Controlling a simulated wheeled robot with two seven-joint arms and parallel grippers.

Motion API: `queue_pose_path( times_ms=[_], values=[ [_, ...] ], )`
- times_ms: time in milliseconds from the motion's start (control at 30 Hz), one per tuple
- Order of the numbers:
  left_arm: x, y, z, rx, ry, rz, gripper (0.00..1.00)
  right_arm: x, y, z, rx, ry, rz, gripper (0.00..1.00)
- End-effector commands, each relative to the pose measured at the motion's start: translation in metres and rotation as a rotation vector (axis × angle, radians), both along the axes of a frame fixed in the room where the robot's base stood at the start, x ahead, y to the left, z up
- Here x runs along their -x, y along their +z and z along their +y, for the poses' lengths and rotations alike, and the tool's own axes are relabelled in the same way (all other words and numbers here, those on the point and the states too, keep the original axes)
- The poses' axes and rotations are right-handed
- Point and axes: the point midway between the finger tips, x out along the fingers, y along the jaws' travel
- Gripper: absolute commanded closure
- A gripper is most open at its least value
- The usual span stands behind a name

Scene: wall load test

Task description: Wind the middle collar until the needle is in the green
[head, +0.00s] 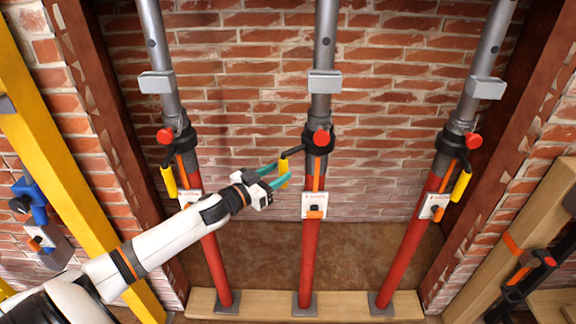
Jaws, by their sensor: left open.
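The middle prop has a grey upper tube and a red lower tube (308,255). Its dark collar (315,152) carries a red knob (321,137) and a black crank arm ending in a yellow handle (283,167) that hangs to the left. A white gauge plate (314,205) sits below the collar; its needle and green zone are too small to read. My left gripper (277,175) reaches in from the left, its teal fingers open at the yellow handle. I cannot tell whether they touch it. My right gripper is not in view.
Similar props stand at left (215,270) and right (400,265), each with a yellow handle. All stand on a wooden sill (260,302) before a brick wall. A yellow post (60,165) and blue clamp (38,215) are at far left, black-orange tools (520,275) at lower right.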

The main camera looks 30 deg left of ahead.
Motion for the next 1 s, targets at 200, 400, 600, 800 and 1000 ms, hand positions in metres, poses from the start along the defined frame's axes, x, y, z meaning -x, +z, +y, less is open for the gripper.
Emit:
queue_pose_path(
  times_ms=[200, 400, 600, 800, 1000],
  values=[
    [-0.031, 0.001, -0.008, 0.0, 0.0, -0.002, 0.56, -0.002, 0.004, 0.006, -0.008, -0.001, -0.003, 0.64],
    [-0.044, 0.0, -0.011, -0.002, 0.0, 0.001, 0.56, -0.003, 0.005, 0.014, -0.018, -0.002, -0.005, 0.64],
    [-0.046, 0.0, -0.011, -0.002, -0.001, 0.0, 0.56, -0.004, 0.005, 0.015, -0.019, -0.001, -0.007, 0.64],
    [-0.045, 0.0, -0.011, -0.002, -0.001, 0.001, 0.71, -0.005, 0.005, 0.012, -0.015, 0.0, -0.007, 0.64],
    [-0.045, 0.0, -0.011, -0.002, -0.001, 0.001, 1.0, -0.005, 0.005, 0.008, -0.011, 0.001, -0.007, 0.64]
  ],
)
